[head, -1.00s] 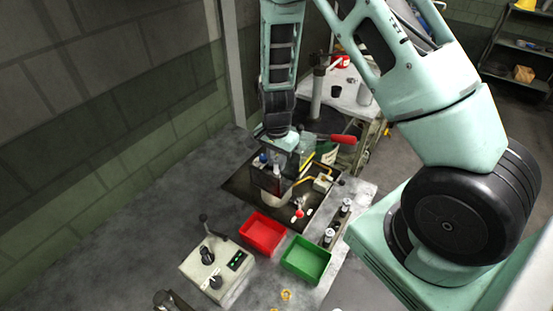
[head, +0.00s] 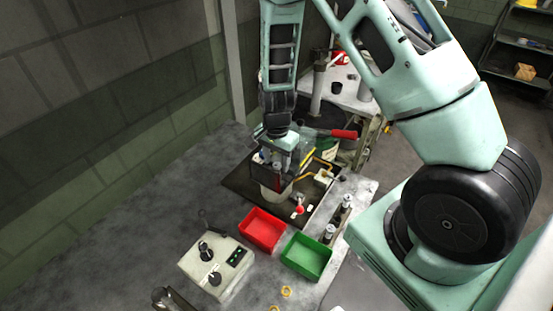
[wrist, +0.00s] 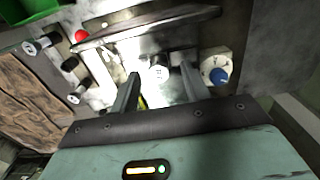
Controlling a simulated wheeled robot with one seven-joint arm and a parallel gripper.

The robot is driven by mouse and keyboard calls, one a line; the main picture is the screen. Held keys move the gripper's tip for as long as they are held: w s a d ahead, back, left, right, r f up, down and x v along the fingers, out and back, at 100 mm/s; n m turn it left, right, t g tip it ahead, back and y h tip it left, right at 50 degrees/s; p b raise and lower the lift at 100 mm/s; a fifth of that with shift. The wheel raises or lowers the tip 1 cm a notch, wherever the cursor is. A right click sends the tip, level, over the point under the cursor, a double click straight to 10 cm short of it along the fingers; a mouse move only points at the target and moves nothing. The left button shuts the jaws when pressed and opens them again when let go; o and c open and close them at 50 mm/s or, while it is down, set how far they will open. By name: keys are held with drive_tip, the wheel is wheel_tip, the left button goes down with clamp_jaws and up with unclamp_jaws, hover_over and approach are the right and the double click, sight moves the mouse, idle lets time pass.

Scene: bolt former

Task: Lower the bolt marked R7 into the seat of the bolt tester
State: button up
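My gripper (wrist: 160,76) points at the dark machine on the bench, its two fingers apart. A pale, short bolt end (wrist: 158,73) shows between the fingertips in the wrist view, with a visible gap to each finger. Its small dark mark is too small to read as R7. In the head view my gripper (head: 281,164) is over the dark machine block (head: 266,177), which I take to be the bolt tester. The seat itself is hidden by my gripper, so I cannot tell how deep the bolt sits.
A red bin (head: 262,229), green bin (head: 306,257), control box (head: 216,266) and upright bolts (head: 330,232) stand nearer on the bench.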

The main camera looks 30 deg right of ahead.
wheel_tip(320, 180, up, 17)
drive_tip(key=b, duration=0.2)
drive_tip(key=shift+r+b, duration=0.2)
drive_tip(key=shift+b, duration=0.1)
idle(0.6)
drive_tip(key=s+a+f+n+y+b, duration=0.15)
drive_tip(key=s+a+n+b, duration=0.35)
drive_tip(key=s+a+n, duration=0.85)
drive_tip(key=s+a+f+n+b, duration=0.2)
drive_tip(key=s+a+n, duration=0.3)
drive_tip(key=s+n, duration=0.3)
drive_tip(key=shift+s+a+f+h, duration=0.3)
drive_tip(key=shift+s+h, duration=0.15)
drive_tip(key=shift+s, duration=0.7)
